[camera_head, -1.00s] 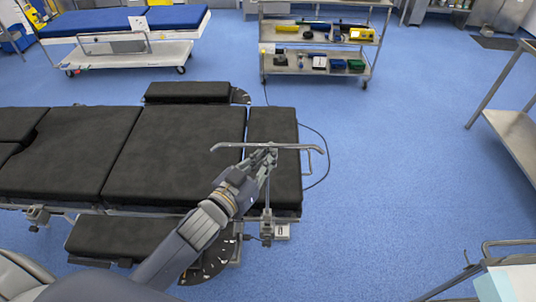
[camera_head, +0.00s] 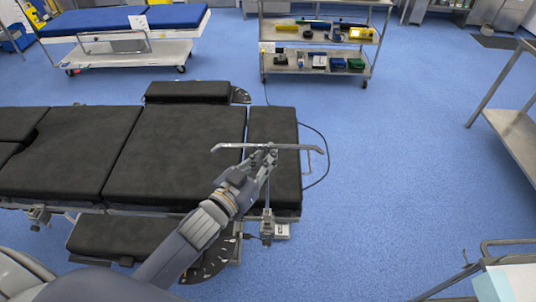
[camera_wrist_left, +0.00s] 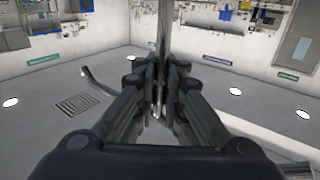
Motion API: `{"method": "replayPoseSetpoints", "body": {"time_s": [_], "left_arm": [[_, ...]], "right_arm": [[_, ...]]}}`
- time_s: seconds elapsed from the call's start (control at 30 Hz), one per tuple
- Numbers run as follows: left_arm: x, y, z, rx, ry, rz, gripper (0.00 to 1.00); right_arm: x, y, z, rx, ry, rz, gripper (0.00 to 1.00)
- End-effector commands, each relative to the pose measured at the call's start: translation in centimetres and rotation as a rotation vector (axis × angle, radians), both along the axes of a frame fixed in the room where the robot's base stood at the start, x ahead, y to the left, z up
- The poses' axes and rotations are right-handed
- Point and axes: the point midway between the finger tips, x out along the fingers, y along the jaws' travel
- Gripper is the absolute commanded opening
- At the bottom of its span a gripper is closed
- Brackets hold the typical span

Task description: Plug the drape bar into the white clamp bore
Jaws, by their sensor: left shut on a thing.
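The drape bar is a thin grey metal bar (camera_head: 232,146) with a long crosspiece and a bent end on the right. My left gripper (camera_head: 265,156) is shut on the bar near the crosspiece's middle. In the left wrist view the fingers (camera_wrist_left: 158,78) close around the upright bar (camera_wrist_left: 164,32). The pale clamp (camera_head: 267,228) is on the table's near side rail, below the gripper. The bar's lower end is hard to tell from the clamp, so I cannot tell whether it is in the bore. My right gripper is out of view.
The black operating table (camera_head: 170,150) fills the left and middle. A blue-topped trolley (camera_head: 120,45) and a shelf cart (camera_head: 318,75) stand behind. A steel table (camera_head: 515,130) is at the right. The blue floor between is clear, except for a cable by the table's end.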

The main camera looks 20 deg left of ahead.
Motion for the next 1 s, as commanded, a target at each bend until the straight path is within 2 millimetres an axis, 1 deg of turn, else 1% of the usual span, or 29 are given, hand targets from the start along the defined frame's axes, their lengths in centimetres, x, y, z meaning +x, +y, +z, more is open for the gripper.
{"method": "replayPoseSetpoints", "body": {"time_s": [0.1,0.57,1.0], "left_arm": [[0.0,0.0,0.1,0.000,-0.001,0.000,0.00],[0.0,0.0,0.1,-0.001,-0.002,0.000,0.00],[0.0,0.0,-0.9,-0.002,-0.003,0.000,0.00]], "right_arm": [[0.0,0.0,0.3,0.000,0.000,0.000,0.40],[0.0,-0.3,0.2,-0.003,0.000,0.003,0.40],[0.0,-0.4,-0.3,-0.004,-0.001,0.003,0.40]]}}
